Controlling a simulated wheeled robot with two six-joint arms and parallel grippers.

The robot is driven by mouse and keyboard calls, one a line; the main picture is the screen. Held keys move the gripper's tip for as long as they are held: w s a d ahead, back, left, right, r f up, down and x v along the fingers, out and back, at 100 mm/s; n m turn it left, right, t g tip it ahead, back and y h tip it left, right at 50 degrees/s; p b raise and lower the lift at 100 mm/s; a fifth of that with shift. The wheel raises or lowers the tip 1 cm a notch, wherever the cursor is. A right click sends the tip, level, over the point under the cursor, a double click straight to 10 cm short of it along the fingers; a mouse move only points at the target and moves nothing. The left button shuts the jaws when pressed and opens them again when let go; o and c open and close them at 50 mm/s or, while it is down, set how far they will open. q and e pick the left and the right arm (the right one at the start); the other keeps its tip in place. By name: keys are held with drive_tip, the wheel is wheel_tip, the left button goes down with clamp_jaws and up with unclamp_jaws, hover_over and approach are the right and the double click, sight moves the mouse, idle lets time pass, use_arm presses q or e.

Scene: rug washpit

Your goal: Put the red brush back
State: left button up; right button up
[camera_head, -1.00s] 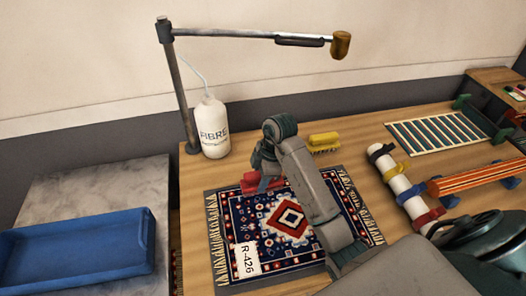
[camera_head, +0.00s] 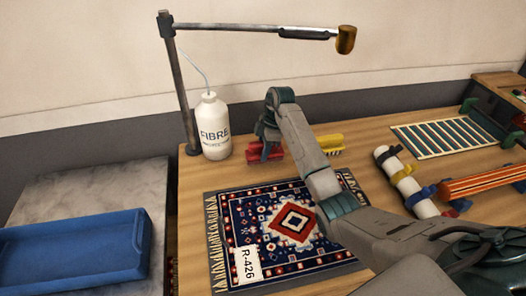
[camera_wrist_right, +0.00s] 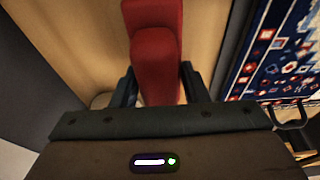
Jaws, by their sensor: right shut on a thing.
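The red brush (camera_head: 254,155) is at the back of the wooden table, between the white bottle and the yellow brush. My right gripper (camera_head: 265,150) is shut on it; the arm hides part of the brush. In the right wrist view the red brush (camera_wrist_right: 157,50) lies between the two dark fingers of the right gripper (camera_wrist_right: 158,88). I cannot tell whether the brush touches the table. The yellow brush (camera_head: 331,143) stands just right of it, partly behind my arm. My left gripper is not in view.
A white FIBRE bottle (camera_head: 213,128) stands left of the red brush, by a lamp post (camera_head: 181,95). A patterned rug (camera_head: 265,225) with an R-426 tag lies in front. A white roll (camera_head: 408,185) with coloured straps and a slatted rack (camera_head: 440,137) are at right. A blue tray (camera_head: 75,250) is at left.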

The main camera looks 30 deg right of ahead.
drive_tip(key=shift+f, duration=0.9)
drive_tip(key=shift+f, duration=0.2)
drive_tip(key=o, duration=1)
drive_tip(key=shift+r, duration=0.1)
